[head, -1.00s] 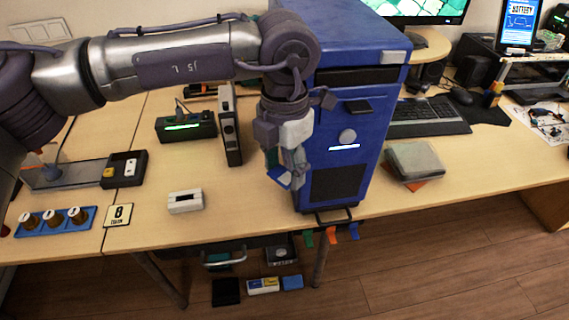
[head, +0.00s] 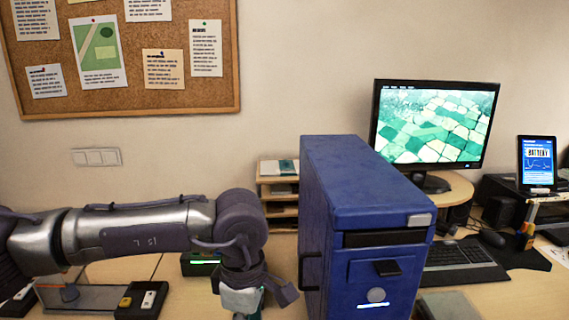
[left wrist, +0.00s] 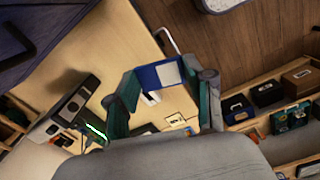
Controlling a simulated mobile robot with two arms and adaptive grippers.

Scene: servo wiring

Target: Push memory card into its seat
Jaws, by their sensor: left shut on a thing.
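The memory card (left wrist: 160,75) is blue with a white label. My left gripper (left wrist: 163,82) is shut on it in the left wrist view, with a green-edged finger at each side. In the head view only my left wrist and upper gripper show, just left of the blue computer tower (head: 345,200); the fingertips and card are below the frame. The tower front has a dark slot bar, a black tab and a round button. I cannot tell which opening is the card's seat. My right gripper is not in view.
In the left wrist view an upright dark device (left wrist: 76,100) stands on the desk (left wrist: 105,45), left of the card. A small white box lies partly hidden behind the card. A shelf with several boxes is at the right. A monitor (head: 435,120) stands behind the tower.

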